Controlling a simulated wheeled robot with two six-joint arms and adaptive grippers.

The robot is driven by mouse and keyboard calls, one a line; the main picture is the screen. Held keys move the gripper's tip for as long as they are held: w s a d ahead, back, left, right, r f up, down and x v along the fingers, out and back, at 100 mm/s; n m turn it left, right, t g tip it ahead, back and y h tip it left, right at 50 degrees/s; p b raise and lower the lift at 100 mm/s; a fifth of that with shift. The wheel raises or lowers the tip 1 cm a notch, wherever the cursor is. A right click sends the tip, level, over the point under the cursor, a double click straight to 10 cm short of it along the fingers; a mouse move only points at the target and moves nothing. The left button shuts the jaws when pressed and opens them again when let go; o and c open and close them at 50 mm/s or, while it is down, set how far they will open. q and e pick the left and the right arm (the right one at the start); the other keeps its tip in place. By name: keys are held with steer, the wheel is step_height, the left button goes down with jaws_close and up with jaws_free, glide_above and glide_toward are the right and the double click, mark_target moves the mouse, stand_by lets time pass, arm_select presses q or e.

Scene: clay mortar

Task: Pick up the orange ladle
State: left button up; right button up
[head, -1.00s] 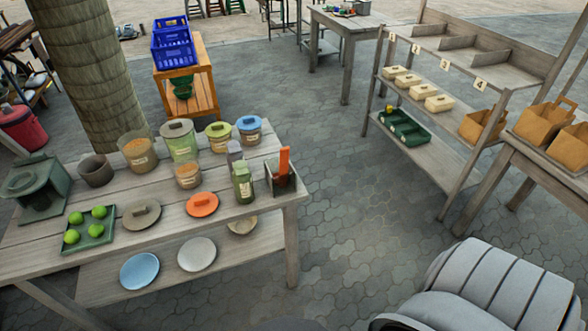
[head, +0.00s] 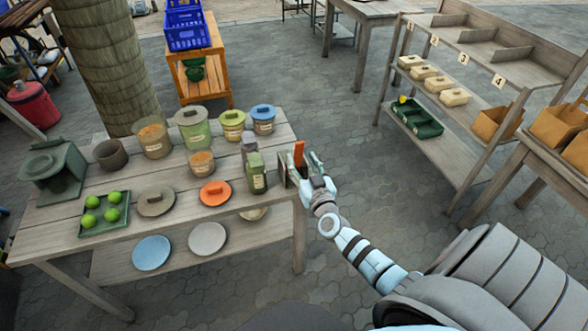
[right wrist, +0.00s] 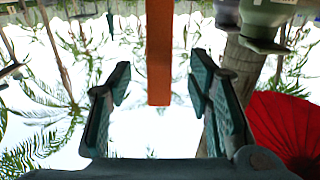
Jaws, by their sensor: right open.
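The orange ladle (head: 299,153) stands upright in a small grey holder (head: 284,170) at the right end of the near table; only its flat orange handle shows. My right gripper (head: 313,165) is at the table's right edge, just right of the ladle, with its fingers towards it. In the right wrist view the open gripper (right wrist: 160,78) has the ladle's handle (right wrist: 159,50) between its two fingers in the picture. It touches neither finger there, and its depth between them is hard to judge. My left gripper is out of view.
The paved floor (head: 345,135) right of the table is open.

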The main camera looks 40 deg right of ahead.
mark_target(299, 152)
steer(key=x, duration=0.2)
steer(key=r+b+x, duration=0.1)
steer(key=x, duration=0.1)
steer(key=shift+w+d, duration=0.1)
steer(key=shift+w, duration=0.05)
jaws_close()
